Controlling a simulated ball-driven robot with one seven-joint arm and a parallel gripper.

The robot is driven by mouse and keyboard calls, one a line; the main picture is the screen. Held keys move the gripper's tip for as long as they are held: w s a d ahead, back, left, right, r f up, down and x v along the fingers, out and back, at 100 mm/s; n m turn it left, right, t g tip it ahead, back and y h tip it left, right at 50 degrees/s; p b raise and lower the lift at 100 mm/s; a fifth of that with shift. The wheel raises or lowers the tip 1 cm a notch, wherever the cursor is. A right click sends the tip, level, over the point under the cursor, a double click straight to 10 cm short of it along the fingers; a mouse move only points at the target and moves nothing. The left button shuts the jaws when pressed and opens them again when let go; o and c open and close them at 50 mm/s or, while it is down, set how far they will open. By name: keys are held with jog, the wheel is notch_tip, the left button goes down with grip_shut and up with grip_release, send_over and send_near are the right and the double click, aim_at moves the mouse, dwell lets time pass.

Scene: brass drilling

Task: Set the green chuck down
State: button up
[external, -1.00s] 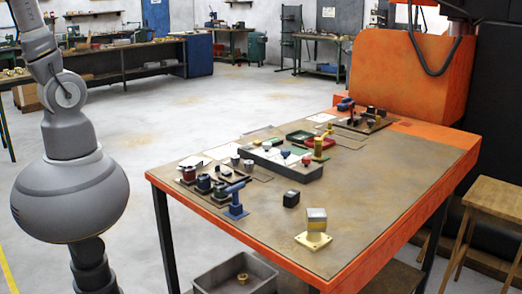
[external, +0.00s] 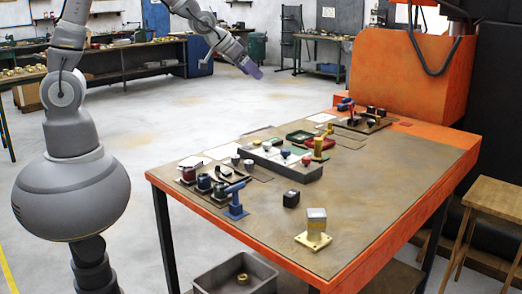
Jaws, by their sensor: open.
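My gripper (external: 250,68), with purple at its end, is raised in the air beyond the far left side of the table. It is open, and no green chuck shows in it. A small dark green piece (external: 220,188) stands in a row with a dark red one and a dark blue one at the table's left; it may be the green chuck, but it is too small to tell. My gripper is well apart from this row.
A blue clamp-like tool (external: 236,200) stands by the row. The near right tabletop is clear.

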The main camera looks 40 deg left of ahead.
jog(key=s+d+f+m+g, duration=0.1)
jog(key=s+d+f+g, duration=0.1)
jog(key=s+f, duration=0.45)
jog(key=s+d+f+m+g, duration=0.15)
jog(key=s+f, duration=0.25)
jog(key=f, duration=0.6)
jog(key=g, duration=0.1)
send_near(221, 185)
jog(key=d+f, duration=0.1)
jog(key=f, duration=0.1)
jog(key=shift+m, duration=0.25)
jog(key=x, duration=0.2)
jog(key=b+x, duration=0.1)
jog(key=x, duration=0.4)
jog(key=shift+d+b, duration=0.3)
jog(key=shift+d, duration=0.1)
grip_shut()
notch_tip(221, 185, up, 10)
jog(key=p, duration=0.2)
